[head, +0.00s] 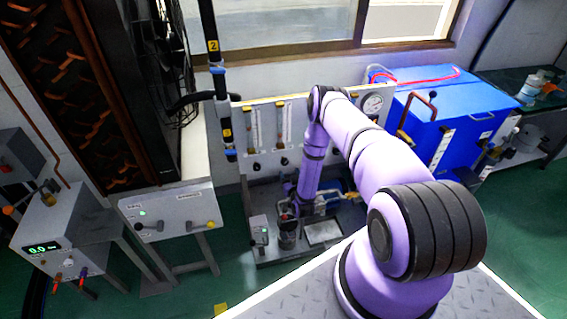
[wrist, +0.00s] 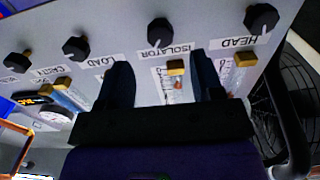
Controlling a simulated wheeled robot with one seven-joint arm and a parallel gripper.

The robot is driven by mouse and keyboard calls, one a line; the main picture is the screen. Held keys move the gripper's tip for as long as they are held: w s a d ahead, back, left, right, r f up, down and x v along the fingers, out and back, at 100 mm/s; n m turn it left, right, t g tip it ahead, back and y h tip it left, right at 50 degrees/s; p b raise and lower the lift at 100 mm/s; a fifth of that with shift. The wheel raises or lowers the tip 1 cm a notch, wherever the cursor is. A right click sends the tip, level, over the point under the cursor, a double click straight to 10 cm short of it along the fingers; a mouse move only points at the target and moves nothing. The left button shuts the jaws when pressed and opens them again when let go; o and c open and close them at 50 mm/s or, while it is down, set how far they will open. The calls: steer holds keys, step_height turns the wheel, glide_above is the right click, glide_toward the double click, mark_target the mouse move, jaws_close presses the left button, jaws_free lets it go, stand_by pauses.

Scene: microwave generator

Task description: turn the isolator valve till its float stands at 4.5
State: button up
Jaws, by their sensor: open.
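The wrist view shows the valve panel upside down. The isolator valve (wrist: 160,32) is a black lobed knob with a light mark, beside its ISOLATOR label (wrist: 172,52). Its flow tube (wrist: 178,95) has a brass end block and a small orange-red float (wrist: 178,84); the scale is too small to read. My gripper (wrist: 163,80) is open, its two dark fingers on either side of the tube in this view. The knob lies beyond the fingertips, apart from them and not gripped. In the head view my gripper cannot be made out clearly.
The HEAD knob (wrist: 262,17) and LOAD knob (wrist: 76,47) flank the isolator knob. A black fan grille (wrist: 275,105) is at the right. In the head view, the panel (head: 267,105) stands behind my arm, with a blue cabinet (head: 445,105) to its right.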

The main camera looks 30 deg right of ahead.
mark_target(285, 164)
steer(key=x, duration=0.8)
steer(key=shift+w, duration=0.15)
steer(key=shift+c, duration=0.2)
